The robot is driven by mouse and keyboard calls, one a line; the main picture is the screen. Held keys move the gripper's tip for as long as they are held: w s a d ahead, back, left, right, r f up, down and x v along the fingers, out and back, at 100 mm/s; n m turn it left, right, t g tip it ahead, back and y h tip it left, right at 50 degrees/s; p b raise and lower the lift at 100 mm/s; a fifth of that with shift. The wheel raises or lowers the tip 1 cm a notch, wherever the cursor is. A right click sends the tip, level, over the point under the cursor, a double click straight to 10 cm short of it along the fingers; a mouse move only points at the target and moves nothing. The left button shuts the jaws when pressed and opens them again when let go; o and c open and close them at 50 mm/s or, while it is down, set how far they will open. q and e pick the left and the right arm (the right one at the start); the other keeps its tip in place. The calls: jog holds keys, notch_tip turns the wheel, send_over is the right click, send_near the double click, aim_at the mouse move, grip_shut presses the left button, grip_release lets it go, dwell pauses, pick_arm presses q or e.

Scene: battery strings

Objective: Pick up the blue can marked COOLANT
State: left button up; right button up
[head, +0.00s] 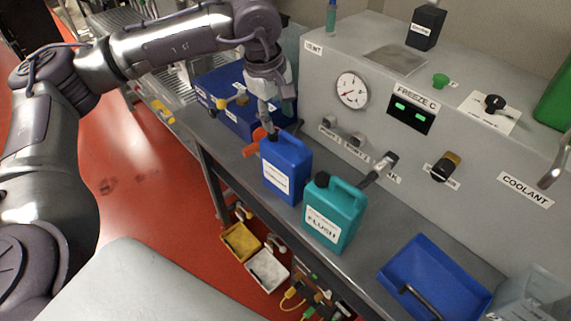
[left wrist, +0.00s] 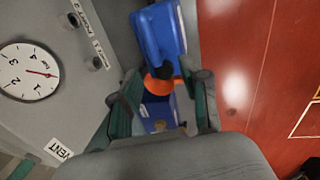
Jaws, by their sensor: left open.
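A blue can (head: 284,170) with a dark cap and a white label, its print too small to read surely, stands upright on the grey bench. A teal can (head: 333,215) marked FLUSH stands right beside it. My left gripper (head: 270,112) is above and just behind the blue can's cap end. In the left wrist view my left gripper (left wrist: 163,78) has its fingers spread with nothing held. The blue can (left wrist: 158,35) shows beyond the fingertips, with an orange piece (left wrist: 160,84) between the fingers. My right gripper is not in view.
A blue box (head: 235,115) stands at the back left of the bench. A grey panel with a gauge (head: 352,90) and knobs rises behind the cans. A blue tray (head: 430,280) lies at the front right. Yellow (head: 240,241) and white (head: 267,268) bins hang below the bench edge.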

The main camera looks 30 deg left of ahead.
aim_at(286, 133)
pick_arm(q)
jog(key=shift+w+f, duration=0.55)
jog(key=shift+f, duration=0.35)
jog(key=shift+d+f+p, duration=0.25)
jog(key=shift+f+p, duration=0.4)
jog(key=shift+p, duration=0.2)
jog(key=f, duration=0.1)
jog(key=f+p, duration=0.1)
jog(key=f, duration=0.1)
jog(key=shift+w+d+f, duration=0.15)
jog(key=shift+w+d, duration=0.05)
jog(key=shift+w, duration=0.15)
jog(key=shift+w+f, duration=0.1)
jog(key=shift+f, duration=0.1)
jog(key=c, duration=0.7)
grip_shut()
jog(key=shift+w+r, duration=0.1)
jog(key=shift+r, duration=0.05)
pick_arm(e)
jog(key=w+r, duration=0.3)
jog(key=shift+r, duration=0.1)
